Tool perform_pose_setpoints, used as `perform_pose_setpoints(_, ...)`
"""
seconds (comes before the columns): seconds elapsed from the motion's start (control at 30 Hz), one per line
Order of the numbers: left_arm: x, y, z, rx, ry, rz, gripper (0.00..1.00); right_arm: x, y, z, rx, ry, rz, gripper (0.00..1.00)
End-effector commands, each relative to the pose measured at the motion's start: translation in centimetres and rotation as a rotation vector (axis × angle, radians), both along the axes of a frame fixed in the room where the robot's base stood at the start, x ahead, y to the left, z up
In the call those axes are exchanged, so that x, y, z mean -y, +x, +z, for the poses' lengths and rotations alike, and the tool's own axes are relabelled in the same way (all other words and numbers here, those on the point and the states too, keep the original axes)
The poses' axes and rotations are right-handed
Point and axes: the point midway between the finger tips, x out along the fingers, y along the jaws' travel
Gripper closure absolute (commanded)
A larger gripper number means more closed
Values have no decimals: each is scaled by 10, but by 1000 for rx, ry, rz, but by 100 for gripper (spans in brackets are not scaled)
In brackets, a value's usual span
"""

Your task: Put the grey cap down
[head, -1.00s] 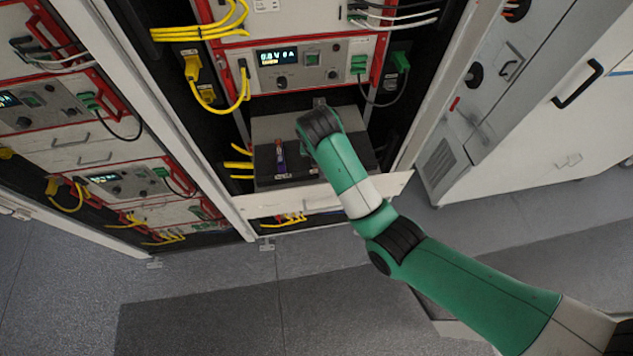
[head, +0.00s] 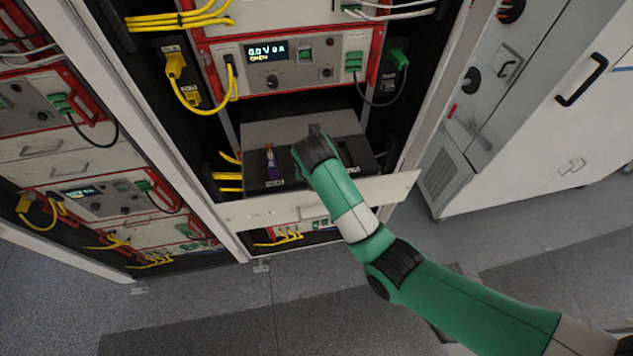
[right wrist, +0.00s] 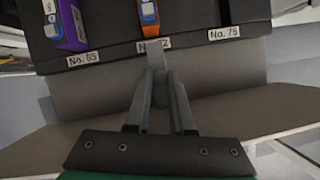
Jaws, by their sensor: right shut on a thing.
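My right gripper (right wrist: 161,78) is shut on a small light grey piece (right wrist: 156,54), which I take to be the grey cap. The piece sticks up between the fingertips and partly covers the middle label on the black block (right wrist: 100,48). Whether it touches the block I cannot tell. In the head view my right arm reaches from the lower right over the open drawer, and its wrist hides the fingers and the cap. My left gripper is in no view.
The pale drawer front (head: 395,188) stands out of the rack. In the block are a purple cell (right wrist: 72,22) by label No. 65 and an orange-and-blue piece (right wrist: 148,15) behind the cap. Yellow cables (head: 225,183) run left of the drawer. A powered unit (head: 290,62) is above.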

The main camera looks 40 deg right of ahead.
Motion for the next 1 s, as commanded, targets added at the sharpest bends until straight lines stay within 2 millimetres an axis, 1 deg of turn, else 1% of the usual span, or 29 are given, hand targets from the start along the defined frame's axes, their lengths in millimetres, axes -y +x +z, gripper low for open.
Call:
perform_pose_setpoints(0.37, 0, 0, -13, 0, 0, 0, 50, 0, 0, -13, -1, 1, 1, 100)
perform_pose_setpoints(0.47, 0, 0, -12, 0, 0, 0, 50, 0, -1, -13, -3, 0, 0, 100)
perform_pose_setpoints(0.5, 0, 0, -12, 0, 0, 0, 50, 0, -1, -14, -4, 1, 0, 75)
perform_pose_setpoints(0.63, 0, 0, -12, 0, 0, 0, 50, -1, -1, -15, -7, 1, 0, 52)
perform_pose_setpoints(0.67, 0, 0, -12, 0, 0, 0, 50, -1, -1, -15, -8, 1, 1, 49)
perform_pose_setpoints(0.9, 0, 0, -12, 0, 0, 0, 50, -1, -2, -17, -11, 2, 1, 49)
perform_pose_setpoints(1.0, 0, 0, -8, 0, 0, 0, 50, -1, -2, -12, -13, 2, 1, 49)
